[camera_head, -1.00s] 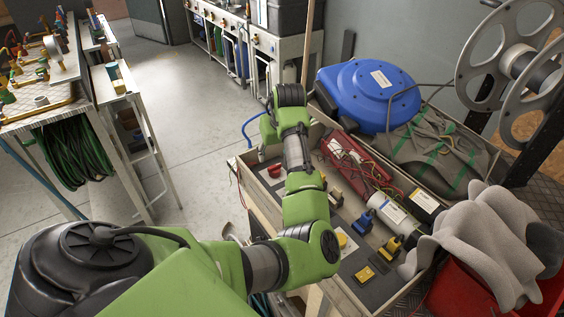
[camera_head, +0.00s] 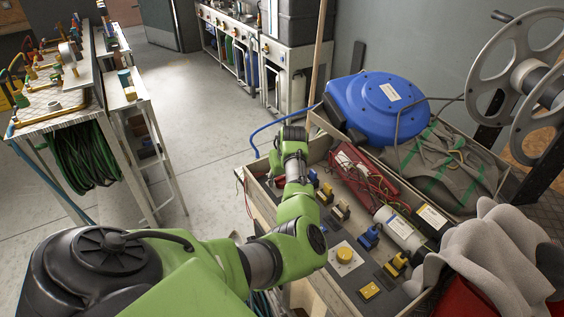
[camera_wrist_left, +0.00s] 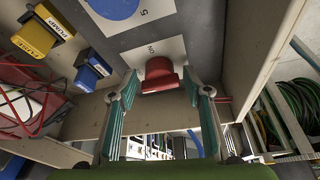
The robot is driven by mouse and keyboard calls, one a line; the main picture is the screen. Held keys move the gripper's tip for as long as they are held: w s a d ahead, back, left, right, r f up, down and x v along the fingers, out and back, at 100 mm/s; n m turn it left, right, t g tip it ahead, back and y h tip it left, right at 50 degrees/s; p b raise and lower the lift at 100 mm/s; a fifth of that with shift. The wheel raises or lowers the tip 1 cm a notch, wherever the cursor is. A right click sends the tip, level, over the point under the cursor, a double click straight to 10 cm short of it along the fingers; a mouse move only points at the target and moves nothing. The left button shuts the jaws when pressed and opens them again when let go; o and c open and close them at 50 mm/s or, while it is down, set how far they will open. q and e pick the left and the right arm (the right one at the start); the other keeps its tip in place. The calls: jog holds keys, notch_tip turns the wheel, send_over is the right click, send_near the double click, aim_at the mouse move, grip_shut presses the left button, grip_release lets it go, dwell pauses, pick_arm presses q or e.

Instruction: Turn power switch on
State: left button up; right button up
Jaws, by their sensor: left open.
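A red knob (camera_wrist_left: 158,75) sits on a white labelled plate on the grey panel in the wooden box. It lies between the fingertips of my left gripper (camera_wrist_left: 160,88) in the left wrist view. The two teal fingers are apart, one on each side of the knob; I cannot tell whether they touch it. In the head view my left arm reaches over the box's left edge, and its fingers are hidden. A small red part (camera_head: 278,182) shows beside the wrist there. My right gripper is out of view.
Yellow (camera_wrist_left: 34,36) and blue (camera_wrist_left: 91,69) fuse blocks sit left of the knob. The wooden box (camera_head: 390,308) also holds a yellow knob (camera_head: 344,254). A blue reel (camera_head: 376,107) and grey cloth (camera_head: 475,250) lie around it. Open floor is at the back left.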

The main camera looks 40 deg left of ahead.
pick_arm(q)
jog(key=shift+a+f, duration=0.1)
jog(key=shift+f, duration=0.15)
jog(key=c, duration=0.9)
jog(key=shift+o, duration=0.2)
